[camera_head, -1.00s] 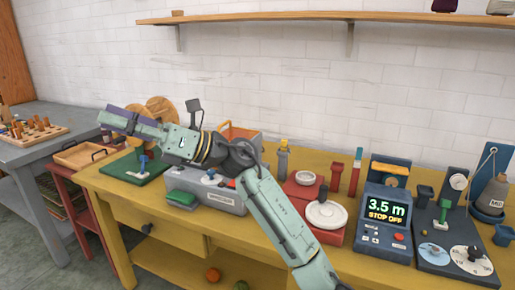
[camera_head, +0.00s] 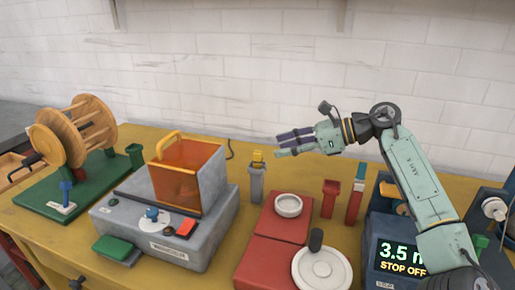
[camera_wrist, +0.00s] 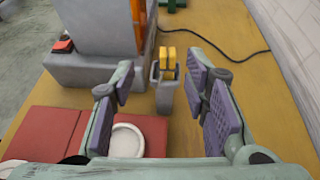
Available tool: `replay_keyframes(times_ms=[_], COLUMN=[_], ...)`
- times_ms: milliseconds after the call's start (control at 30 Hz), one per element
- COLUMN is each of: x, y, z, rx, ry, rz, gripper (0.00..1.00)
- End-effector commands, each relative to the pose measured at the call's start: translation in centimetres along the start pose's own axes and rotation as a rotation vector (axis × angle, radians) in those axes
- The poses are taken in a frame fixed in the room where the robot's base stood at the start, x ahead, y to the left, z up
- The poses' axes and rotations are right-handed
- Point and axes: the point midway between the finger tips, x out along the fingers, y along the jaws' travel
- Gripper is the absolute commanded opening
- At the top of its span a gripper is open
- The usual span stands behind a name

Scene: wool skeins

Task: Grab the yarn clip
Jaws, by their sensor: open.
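A small yellow clip (camera_head: 257,157) stands in the top of a grey upright holder (camera_head: 257,184) on the yellow bench. I take it to be the yarn clip. In the wrist view the clip (camera_wrist: 167,58) shows as two yellow pieces in the grey holder (camera_wrist: 165,92), ahead of and between my fingers. My gripper (camera_head: 280,146) is open and empty, and points left, a little above and to the right of the clip in the head view. In the wrist view its purple-padded fingers (camera_wrist: 160,88) are spread wide, apart from the clip.
A grey machine with an orange cover (camera_head: 187,172) stands left of the holder. A red base with a white dish (camera_head: 288,205) is in front right. Red posts (camera_head: 331,198) and a display (camera_head: 400,256) stand further right. A black cable (camera_wrist: 232,58) lies behind.

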Motion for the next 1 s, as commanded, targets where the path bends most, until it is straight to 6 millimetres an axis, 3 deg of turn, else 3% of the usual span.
replay_keyframes(times_ms=[167,667,1000], x=[0.9,7.0,7.5], y=[-0.1,-0.8,-0.9], z=[0.0,-0.8,-1.0], rx=[0.001,0.001,0.001], ry=[0.003,0.002,0.002], rz=[0.0,0.0,-0.002], gripper=[0.42,0.42,0.38])
